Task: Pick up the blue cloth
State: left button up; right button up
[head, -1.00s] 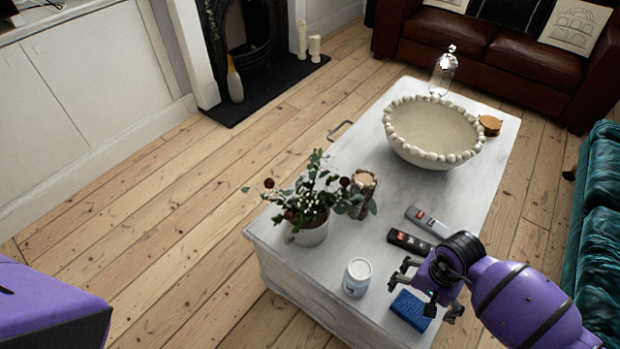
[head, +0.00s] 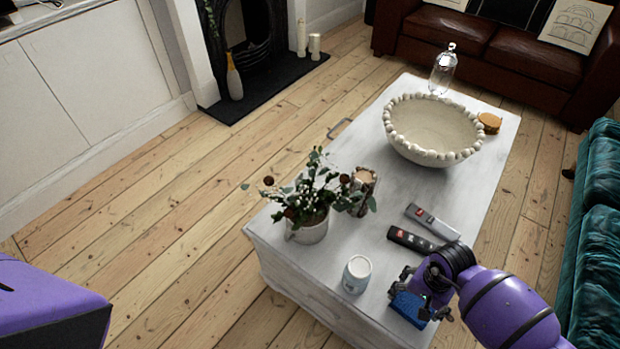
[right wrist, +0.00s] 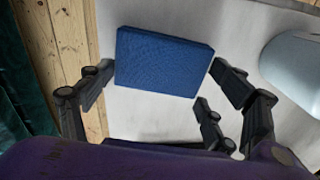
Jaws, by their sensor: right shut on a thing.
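The blue cloth (head: 403,308) is a small, flat, block-shaped piece at the near right end of the white table. It also shows in the right wrist view (right wrist: 165,62), between the dark fingers. My right gripper (head: 415,296) is shut on the cloth from above, with fingers on both sides of it. The gripper covers part of the cloth in the head view. I cannot tell whether the cloth is clear of the tabletop. My left gripper is not in view.
On the white table (head: 375,150) a white jar (head: 357,275) stands left of the cloth. Two remotes (head: 432,222) (head: 411,240) lie just beyond. A potted plant (head: 308,228), a big beaded bowl (head: 430,128) and a glass bottle (head: 442,70) stand farther away. A teal sofa (head: 598,230) is at right.

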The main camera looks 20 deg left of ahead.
aim_at(416, 302)
jog(key=shift+w+r, duration=0.1)
jog(key=shift+r, duration=0.4)
notch_tip(416, 302, up, 3)
jog(key=shift+f, duration=0.15)
jog(key=s+a+r, duration=0.2)
jog(key=s+r, duration=0.2)
jog(key=s, duration=0.3)
jog(key=s+a+r+p, duration=0.1)
jog(key=s+r, duration=0.4)
jog(key=s, duration=0.1)
jog(key=shift+s+a+r, duration=0.15)
jog(key=shift+s+a, duration=0.2)
jog(key=shift+a, duration=0.05)
